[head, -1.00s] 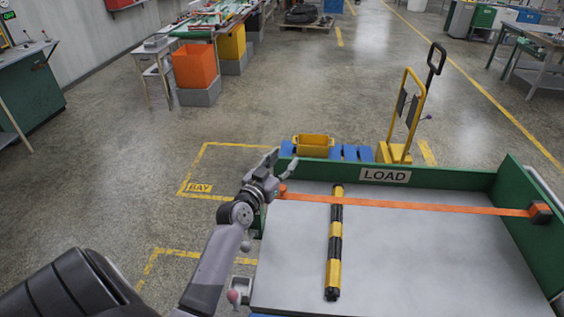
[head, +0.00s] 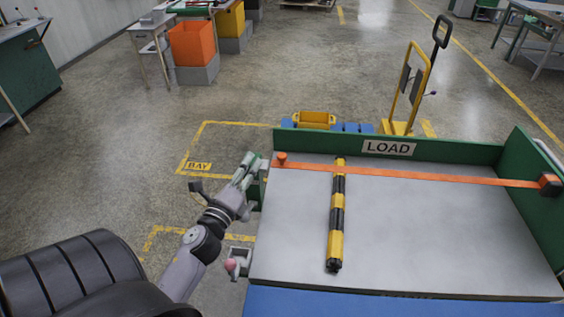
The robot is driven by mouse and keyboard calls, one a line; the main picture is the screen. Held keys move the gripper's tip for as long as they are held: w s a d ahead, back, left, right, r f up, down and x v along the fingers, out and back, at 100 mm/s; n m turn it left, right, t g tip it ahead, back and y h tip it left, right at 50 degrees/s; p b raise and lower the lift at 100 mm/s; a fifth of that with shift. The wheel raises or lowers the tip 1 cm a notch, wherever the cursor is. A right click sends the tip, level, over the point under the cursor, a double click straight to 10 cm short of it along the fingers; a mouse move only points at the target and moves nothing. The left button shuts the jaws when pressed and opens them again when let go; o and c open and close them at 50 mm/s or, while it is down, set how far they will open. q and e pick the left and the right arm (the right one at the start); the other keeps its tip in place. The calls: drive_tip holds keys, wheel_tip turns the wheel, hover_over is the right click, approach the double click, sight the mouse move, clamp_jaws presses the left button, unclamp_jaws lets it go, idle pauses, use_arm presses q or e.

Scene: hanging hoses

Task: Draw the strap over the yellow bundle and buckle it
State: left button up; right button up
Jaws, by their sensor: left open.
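The yellow and black striped bundle (head: 336,215) lies lengthwise on the grey load bed (head: 440,235). The orange strap (head: 420,176) runs from a dark buckle block (head: 549,184) at the right wall, across the far end of the bundle, to an orange knob-like end (head: 282,158) near the bed's far left corner. My left gripper (head: 222,173) is open and empty, just outside the bed's left edge, left of the strap end and apart from it. Part of it overlaps the green side piece in the picture. My right gripper is not in view.
A green wall with a LOAD sign (head: 388,148) closes the bed's far side. A small bracket with a pinkish knob (head: 232,264) stands at the left edge.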

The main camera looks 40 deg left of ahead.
use_arm(q)
drive_tip(key=s+d+f+m+h+b, duration=0.2)
drive_tip(key=s+d+f+m+h, duration=0.15)
drive_tip(key=m, duration=0.75)
drive_tip(key=m+p, duration=0.2)
drive_tip(key=p, duration=0.2)
approach(279, 159)
drive_tip(key=w, duration=0.3)
drive_tip(key=shift+y, duration=0.25)
drive_tip(key=w, duration=0.5)
drive_tip(key=w+a, duration=0.1)
drive_tip(key=w, duration=0.2)
drive_tip(key=shift+w+a, duration=0.15)
drive_tip(key=shift+w, duration=0.05)
drive_tip(key=shift+c, duration=0.4)
clamp_jaws()
drive_tip(key=shift+s, duration=0.1)
